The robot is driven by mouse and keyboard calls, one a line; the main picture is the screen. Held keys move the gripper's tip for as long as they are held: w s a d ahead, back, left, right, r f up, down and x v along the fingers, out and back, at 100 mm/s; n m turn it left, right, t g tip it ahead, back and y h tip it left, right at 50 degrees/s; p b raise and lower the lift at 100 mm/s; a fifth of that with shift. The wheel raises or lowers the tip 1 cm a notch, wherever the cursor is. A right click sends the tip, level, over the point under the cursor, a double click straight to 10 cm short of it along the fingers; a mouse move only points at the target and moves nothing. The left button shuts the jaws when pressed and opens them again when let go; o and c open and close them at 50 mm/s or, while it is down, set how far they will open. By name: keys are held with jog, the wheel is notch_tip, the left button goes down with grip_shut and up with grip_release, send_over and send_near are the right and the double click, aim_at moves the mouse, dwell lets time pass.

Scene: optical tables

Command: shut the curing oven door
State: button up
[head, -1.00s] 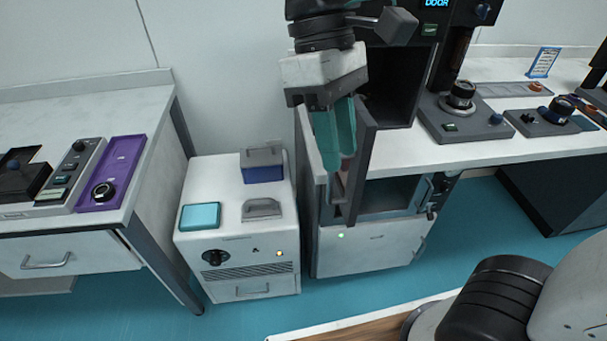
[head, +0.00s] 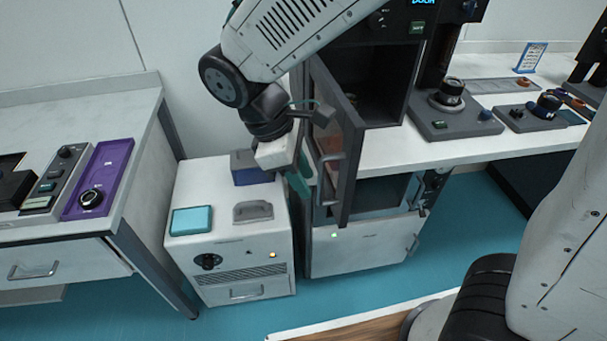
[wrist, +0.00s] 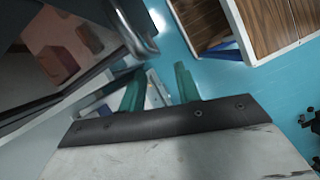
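The curing oven (head: 383,75) is a black box on the white bench, with a dark open cavity and a lit display reading DOOR. Its dark-framed door (head: 346,185) stands open, swung out toward me from the oven's left side. The door has a window and a bar handle (head: 332,158); the handle also shows in the wrist view (wrist: 136,30). My gripper (head: 300,186) is just left of the door, on its handle side, pointing down. In the wrist view its two teal fingers (wrist: 160,85) are apart with nothing between them. Whether it touches the door is unclear.
A white cabinet (head: 230,250) with a teal box (head: 192,220) and a blue box (head: 250,175) stands close left of my gripper.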

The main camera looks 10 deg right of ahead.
jog(key=shift+d+f, duration=0.1)
jog(key=shift+f, duration=0.1)
grip_shut()
dwell(1.2)
grip_release()
jog(key=s+v, duration=0.1)
jog(key=v, duration=0.6)
jog(key=shift+w+r, duration=0.4)
jog(key=shift+w, duration=0.15)
